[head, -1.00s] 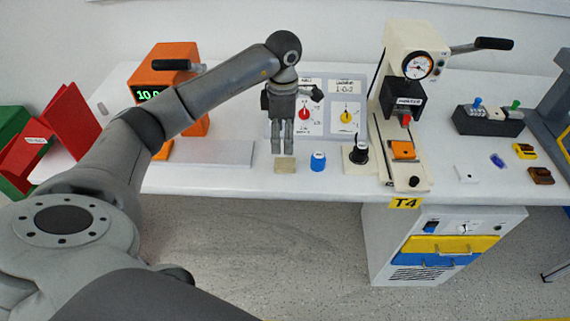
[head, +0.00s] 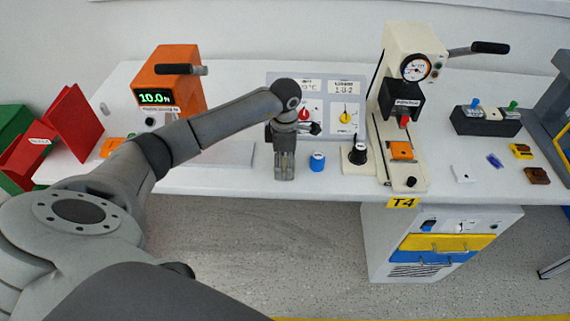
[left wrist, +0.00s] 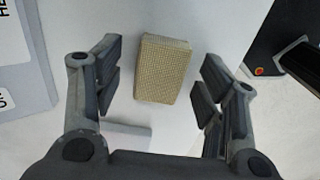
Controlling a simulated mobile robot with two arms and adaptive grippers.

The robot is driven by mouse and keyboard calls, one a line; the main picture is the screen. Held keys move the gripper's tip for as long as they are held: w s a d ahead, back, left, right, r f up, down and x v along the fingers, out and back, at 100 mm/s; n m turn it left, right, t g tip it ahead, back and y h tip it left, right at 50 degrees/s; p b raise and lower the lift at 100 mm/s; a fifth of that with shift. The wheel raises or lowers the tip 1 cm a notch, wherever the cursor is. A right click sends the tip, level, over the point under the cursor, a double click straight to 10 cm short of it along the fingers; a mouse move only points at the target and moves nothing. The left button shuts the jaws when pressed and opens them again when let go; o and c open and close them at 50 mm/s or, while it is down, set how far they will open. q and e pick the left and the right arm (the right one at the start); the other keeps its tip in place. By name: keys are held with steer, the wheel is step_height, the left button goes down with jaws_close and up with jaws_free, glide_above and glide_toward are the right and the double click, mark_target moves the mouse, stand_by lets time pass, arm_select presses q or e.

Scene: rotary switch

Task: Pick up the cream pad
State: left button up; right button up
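The cream pad (left wrist: 163,69) shows in the left wrist view as a small woven-textured block on the white surface. It lies between the two fingers of my left gripper (left wrist: 160,92), with a gap on each side. The gripper is open and nothing is held. In the head view my left gripper (head: 284,176) points down near the front edge of the white table (head: 225,183) and hides the pad. My right gripper is not in view.
A blue knob (head: 317,162) stands just right of my gripper, then a black knob on a base (head: 358,154) and the press (head: 408,70). A panel with red and yellow dials (head: 343,88) is behind. An orange meter (head: 180,80) stands at left.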

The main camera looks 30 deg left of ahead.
arm_select(q)
steer(key=c, duration=0.9)
steer(key=shift+r, duration=0.15)
steer(key=shift+r+b, duration=0.4)
steer(key=shift+r, duration=0.2)
steer(key=s+d+r+b, duration=0.2)
steer(key=s+d+r, duration=0.7)
steer(key=d+r, duration=0.2)
steer(key=shift+r+b, duration=0.3)
steer(key=shift+w, duration=0.1)
